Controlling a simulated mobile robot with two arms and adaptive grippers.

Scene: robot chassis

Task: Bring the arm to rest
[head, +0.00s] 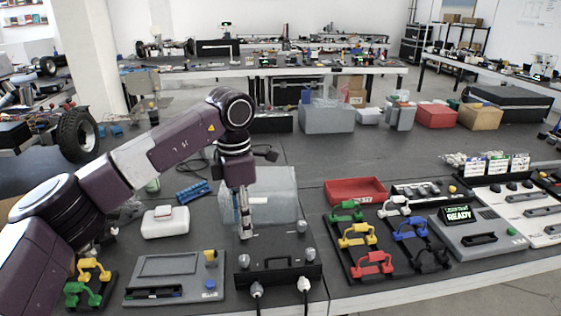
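My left arm (150,158) comes in from the left, bends at a raised elbow joint and points down. Its gripper (245,228) hangs over the bench, fingers downward, just behind a dark panel box (268,276) with grey knobs and cables. The fingers show narrow and edge-on, so I cannot tell whether they are open or shut, or whether they touch the box. I see nothing clearly held. My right gripper is not in view.
A grey device (175,277) and coloured handles (88,283) lie left of the gripper. A red tray (355,190), a handle rack (365,262) and a READY console (478,236) stand right. Bins (327,118) line the back. The dark bench middle is clear.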

